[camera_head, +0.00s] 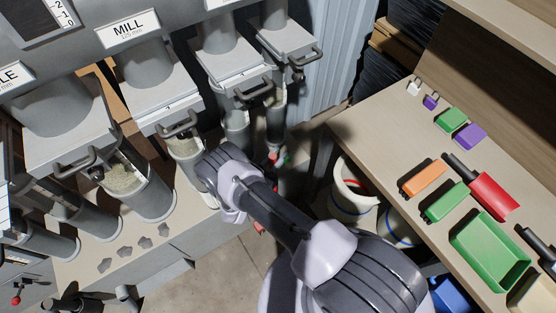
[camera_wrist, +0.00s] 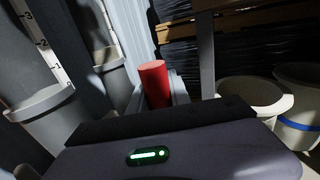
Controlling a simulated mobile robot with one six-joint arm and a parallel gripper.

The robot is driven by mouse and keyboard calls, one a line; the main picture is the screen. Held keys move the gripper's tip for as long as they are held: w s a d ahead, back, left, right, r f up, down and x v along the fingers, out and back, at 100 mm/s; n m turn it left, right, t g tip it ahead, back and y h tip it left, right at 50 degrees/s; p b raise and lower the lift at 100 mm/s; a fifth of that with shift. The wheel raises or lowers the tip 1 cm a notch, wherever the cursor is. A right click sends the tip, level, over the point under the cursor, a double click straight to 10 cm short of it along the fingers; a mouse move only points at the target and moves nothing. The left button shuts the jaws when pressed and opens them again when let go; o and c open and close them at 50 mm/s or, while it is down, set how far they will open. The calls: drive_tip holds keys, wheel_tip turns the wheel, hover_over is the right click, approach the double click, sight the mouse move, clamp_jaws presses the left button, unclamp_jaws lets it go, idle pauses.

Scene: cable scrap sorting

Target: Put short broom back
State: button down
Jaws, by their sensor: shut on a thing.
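In the wrist view, a red cylinder (camera_wrist: 153,84), which looks like the short broom's handle, stands up between the grey fingers of my gripper (camera_wrist: 160,96). The fingers are shut on it. Its lower part and any bristles are hidden behind the gripper body. In the head view, my arm covers most of the gripper; a small red piece (camera_head: 273,157) shows just beyond the arm, and another red bit (camera_head: 258,227) shows below it. I cannot tell whether both belong to the broom. No holder for the broom can be made out.
Grey mill chutes with handles and collecting tubes (camera_head: 140,190) line the left. White buckets (camera_head: 352,190) stand on the floor beside the bench (camera_head: 385,150) at right. The bench holds a red scoop (camera_head: 492,194), a green tray (camera_head: 490,250) and several coloured blocks. Some floor (camera_head: 235,265) is clear.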

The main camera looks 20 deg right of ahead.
drive_tip(key=shift+f+b, duration=0.45)
drive_tip(key=shift+f, duration=0.65)
drive_tip(key=shift+f, duration=0.2)
drive_tip(key=c, duration=1.2)
unclamp_jaws()
drive_tip(key=shift+r, duration=0.1)
drive_tip(key=p+v, duration=0.1)
drive_tip(key=v, duration=1.1)
drive_tip(key=shift+s+r, duration=0.1)
